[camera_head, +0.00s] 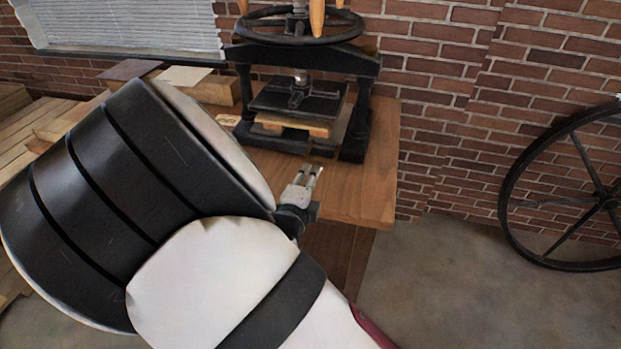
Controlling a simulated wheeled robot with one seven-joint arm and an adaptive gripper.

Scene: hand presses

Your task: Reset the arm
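My arm fills the left and lower middle of the head view, with a black banded section and a white one. My gripper (311,172) shows small past the arm, near the front edge of the wooden table (365,185). Its light fingers point away, toward the black hand press (365,68). The fingers are too small to tell whether they are open or shut. I see nothing held between them. The arm hides much of the table's left side.
The press has a black handwheel (297,25) on top and a wooden board (291,124) under its plate. A large spoked wheel (604,203) leans near the brick wall (455,100). Floor (450,290) at lower right is clear.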

